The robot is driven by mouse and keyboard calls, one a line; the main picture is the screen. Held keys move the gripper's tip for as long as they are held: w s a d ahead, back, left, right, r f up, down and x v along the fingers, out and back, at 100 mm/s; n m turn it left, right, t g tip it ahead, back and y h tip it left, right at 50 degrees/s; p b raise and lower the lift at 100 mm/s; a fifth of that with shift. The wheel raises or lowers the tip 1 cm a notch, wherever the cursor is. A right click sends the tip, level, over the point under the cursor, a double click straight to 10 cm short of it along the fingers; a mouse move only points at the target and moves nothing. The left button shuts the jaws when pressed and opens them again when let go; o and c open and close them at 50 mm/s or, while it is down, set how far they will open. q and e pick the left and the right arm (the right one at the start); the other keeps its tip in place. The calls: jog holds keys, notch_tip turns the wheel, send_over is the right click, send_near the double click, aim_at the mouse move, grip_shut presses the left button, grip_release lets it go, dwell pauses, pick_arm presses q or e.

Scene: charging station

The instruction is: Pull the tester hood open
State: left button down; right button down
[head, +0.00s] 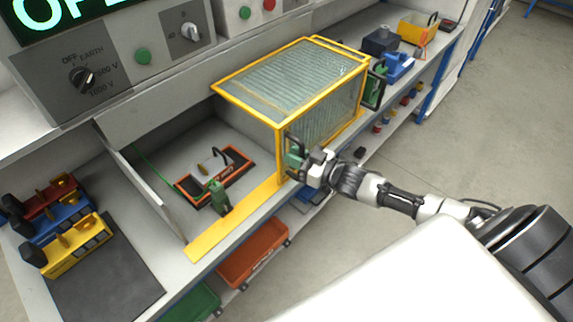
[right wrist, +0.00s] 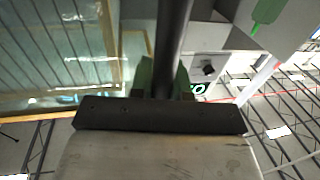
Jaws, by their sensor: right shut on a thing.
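The tester hood (head: 291,80) is a yellow-framed box with ribbed clear panels on the bench in the head view. It stands to the right of an uncovered bay (head: 165,150). My right gripper (head: 298,160) is at the hood's front left corner, shut on the black hood handle (head: 292,143). In the right wrist view the dark handle bar (right wrist: 173,45) runs up from between the green-sided fingers. Part of the handle is hidden behind the gripper. My left gripper does not show.
In the bay lie an orange-edged black tray (head: 238,180) and a green clip (head: 219,197). Bins (head: 253,254) sit under the bench. A blue device (head: 398,64) stands beyond the hood.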

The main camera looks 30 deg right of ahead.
dwell(0.3)
jog(key=c, duration=1.1)
grip_release()
jog(key=shift+d, duration=0.1)
jog(key=b+v, duration=0.1)
jog(key=v, duration=0.9)
jog(key=shift+s+d, duration=0.15)
jog(key=shift+s, duration=0.2)
jog(key=shift+f, duration=0.1)
jog(key=s+d+f+m+g+h, duration=0.1)
jog(key=d+f+h, duration=0.15)
jog(key=f, duration=0.55)
jog(key=s+d+f+m+g+h, duration=0.1)
jog(key=s+d+f+m+h, duration=0.15)
jog(key=f, duration=0.45)
jog(key=s+a+f+g+h, duration=0.1)
jog(key=s+f+g+h, duration=0.1)
jog(key=s+f, duration=0.45)
jog(key=s+a+f+g+h, duration=0.1)
jog(key=s+f+g+h, duration=0.15)
jog(key=f, duration=0.75)
jog(key=s+a+f+g, duration=0.4)
jog(key=s+a+f, duration=0.2)
jog(key=s, duration=0.5)
jog(key=s+a+f+g, duration=0.4)
jog(key=s+a+f, duration=0.3)
jog(key=s, duration=0.4)
jog(key=shift+s+a+f+y, duration=0.15)
jog(key=shift+s+a+y, duration=0.2)
jog(key=shift+a, duration=0.45)
